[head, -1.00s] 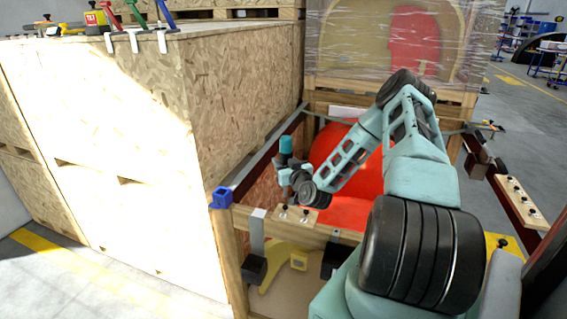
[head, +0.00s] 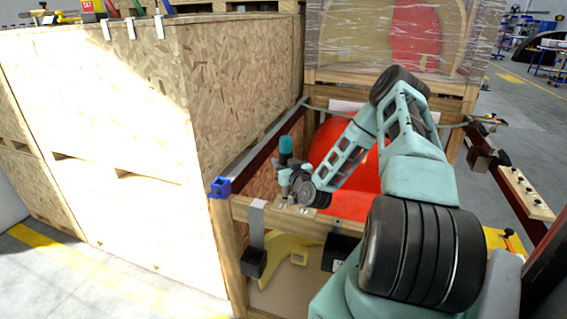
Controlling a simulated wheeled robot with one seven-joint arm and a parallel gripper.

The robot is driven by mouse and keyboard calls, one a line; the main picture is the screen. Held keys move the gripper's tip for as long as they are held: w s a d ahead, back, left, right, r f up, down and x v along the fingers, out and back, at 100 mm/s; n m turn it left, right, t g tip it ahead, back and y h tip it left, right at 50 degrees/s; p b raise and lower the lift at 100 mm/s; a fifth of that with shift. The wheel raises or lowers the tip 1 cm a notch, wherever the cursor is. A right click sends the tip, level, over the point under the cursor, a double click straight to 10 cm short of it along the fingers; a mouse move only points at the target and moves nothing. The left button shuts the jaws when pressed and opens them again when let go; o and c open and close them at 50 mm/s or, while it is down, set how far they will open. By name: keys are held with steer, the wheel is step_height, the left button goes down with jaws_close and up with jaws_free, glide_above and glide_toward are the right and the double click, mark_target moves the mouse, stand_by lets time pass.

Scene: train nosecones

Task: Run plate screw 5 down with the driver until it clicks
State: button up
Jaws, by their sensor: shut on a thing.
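My gripper (head: 285,177) is shut on the driver (head: 286,147), which stands upright with its teal body above the jaws. The gripper and driver are over the near wooden rail of the frame, at the small plate (head: 284,211) with its screws. My wrist covers part of this plate. The driver's lower tip and screw 5 are too small and too hidden to tell apart, so I cannot tell whether they touch.
A blue block (head: 221,187) sits on the frame's left corner. A red nosecone (head: 352,203) lies inside the frame, behind my arm. A large chipboard crate (head: 120,130) stands close on the left. Another strip with several screws (head: 526,193) is on the right rail.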

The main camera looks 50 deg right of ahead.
steer(key=shift+f+b, duration=1)
steer(key=shift+f, duration=0.05)
stand_by(2.1)
